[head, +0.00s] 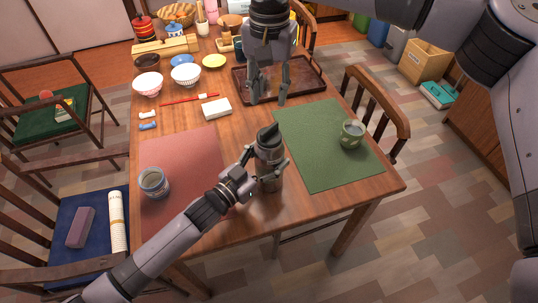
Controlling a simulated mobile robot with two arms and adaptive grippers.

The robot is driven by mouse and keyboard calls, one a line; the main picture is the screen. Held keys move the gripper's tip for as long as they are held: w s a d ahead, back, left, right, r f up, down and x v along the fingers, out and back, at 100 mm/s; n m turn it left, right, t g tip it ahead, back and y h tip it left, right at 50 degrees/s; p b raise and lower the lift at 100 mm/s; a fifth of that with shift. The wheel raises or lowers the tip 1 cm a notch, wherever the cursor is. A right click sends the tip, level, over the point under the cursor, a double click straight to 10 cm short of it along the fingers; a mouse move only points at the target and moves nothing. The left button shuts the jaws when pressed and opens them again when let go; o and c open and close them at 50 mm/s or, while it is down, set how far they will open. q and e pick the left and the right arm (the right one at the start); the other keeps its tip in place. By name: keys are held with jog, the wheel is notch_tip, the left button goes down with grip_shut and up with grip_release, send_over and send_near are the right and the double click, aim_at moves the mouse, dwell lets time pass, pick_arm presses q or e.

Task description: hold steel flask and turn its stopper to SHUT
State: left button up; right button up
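The steel flask (269,182) stands upright near the front middle of the table, between the red mat and the green mat. Its dark stopper (268,133) is on top, with a raised ridge on it. My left gripper (265,165) comes in from the left and has its fingers around the flask body, which hides part of it. My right gripper (268,98) points down behind the flask, over the brown tray. Its fingers are apart and empty, clear of the stopper. Any SHUT mark is too small to read.
A grey cup (153,183) stands on the red mat (190,160), and a green mug (351,134) on the green mat (315,165). The brown tray (306,90) lies beneath my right gripper. A white block (217,109), red chopsticks (187,99) and bowls (186,76) are farther left.

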aim_at(269, 128)
pick_arm(q)
jog(key=c, duration=0.8)
jog(key=shift+o, duration=0.2)
pick_arm(e)
jog(key=shift+a+r+m, duration=0.1)
jog(key=shift+r+m, duration=0.3)
jog(key=shift+m, duration=0.5)
jog(key=shift+c, duration=0.5)
notch_tip(269, 128, down, 11)
jog(key=m, duration=0.2)
jog(key=shift+r+m, duration=0.15)
jog(key=shift+m, duration=0.25)
jog(key=shift+c, duration=0.3)
grip_shut()
